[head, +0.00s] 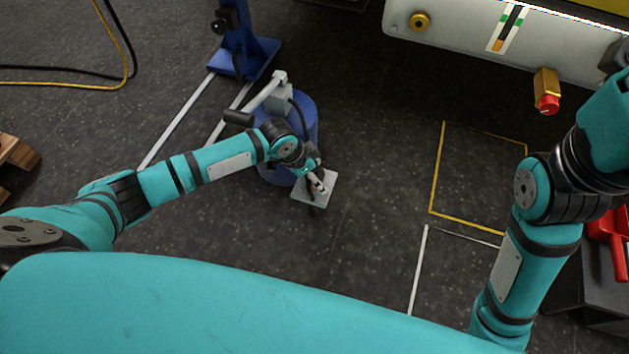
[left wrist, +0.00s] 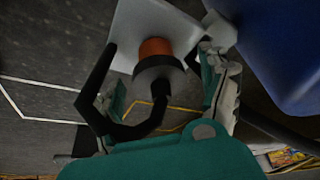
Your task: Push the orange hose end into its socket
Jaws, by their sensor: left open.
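The orange hose end (left wrist: 155,47) shows in the left wrist view as a short orange band against a pale square plate (left wrist: 128,22). A dark grey round collar (left wrist: 160,70) sits on its near side. I cannot tell how deep it sits, and the socket is hidden. The plate also shows in the head view (head: 307,196), beside a blue drum. My left gripper (head: 317,183) is over this plate. In the left wrist view it is open (left wrist: 160,85), with its fingers on either side of the collar and apart from it. My right gripper is outside the views.
The blue drum (head: 306,112) stands just behind the plate, with a pale arm on it. A blue stand (head: 243,57) is farther back. A white machine panel with a red button (head: 547,103) is at upper right. The dark floor right of the plate is clear.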

